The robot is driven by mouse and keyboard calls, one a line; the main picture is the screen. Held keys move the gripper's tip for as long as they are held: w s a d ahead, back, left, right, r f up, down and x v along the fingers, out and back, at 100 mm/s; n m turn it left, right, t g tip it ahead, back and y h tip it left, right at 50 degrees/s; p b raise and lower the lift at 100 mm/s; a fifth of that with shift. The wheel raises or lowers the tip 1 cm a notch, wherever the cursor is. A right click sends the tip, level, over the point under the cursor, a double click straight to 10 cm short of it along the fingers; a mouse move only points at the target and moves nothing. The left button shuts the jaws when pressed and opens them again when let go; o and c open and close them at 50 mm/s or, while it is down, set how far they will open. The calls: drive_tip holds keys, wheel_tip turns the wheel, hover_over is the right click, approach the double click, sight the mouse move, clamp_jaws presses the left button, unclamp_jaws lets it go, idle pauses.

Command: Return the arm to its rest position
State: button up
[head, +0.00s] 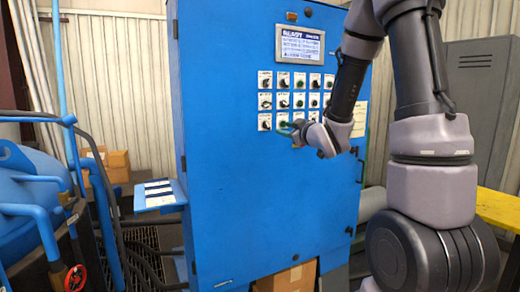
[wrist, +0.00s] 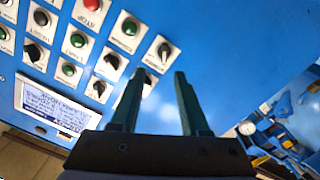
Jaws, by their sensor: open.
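My gripper (head: 284,129) is at the front of the blue control cabinet (head: 240,200), by the lower rows of knobs and buttons. In the wrist view its two green fingers (wrist: 153,74) stand apart with nothing between them. A black selector knob (wrist: 163,51) shows just beyond the gap between the tips; I cannot tell whether a finger touches the panel. My arm (head: 345,92) reaches in from the right, bent, and hides part of the panel's right side. The display (head: 300,44) shows "READY" at its top and also shows in the wrist view (wrist: 52,105).
A small shelf (head: 160,195) juts from the cabinet's left side. Blue pipes and a red valve wheel (head: 75,278) stand at left. A grey locker (head: 483,85) and a yellow surface (head: 499,210) are at right. Cardboard boxes (head: 117,165) sit behind.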

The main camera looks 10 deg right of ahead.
drive_tip(key=s+d+r+m+g+h, duration=0.2)
drive_tip(key=s+d+m, duration=0.15)
drive_tip(key=s, duration=0.25)
drive_tip(key=s+d+r+m+g+h, duration=0.3)
drive_tip(key=s+m, duration=0.2)
drive_tip(key=s+a+m+g+y, duration=0.1)
drive_tip(key=s+a+m+g, duration=0.1)
drive_tip(key=s, duration=0.7)
drive_tip(key=s+a+m+g+y, duration=0.1)
drive_tip(key=s+a+m+g, duration=0.1)
drive_tip(key=s, duration=0.8)
drive_tip(key=shift+a+m+g, duration=0.3)
drive_tip(key=shift+m+g, duration=0.05)
drive_tip(key=shift+g, duration=0.15)
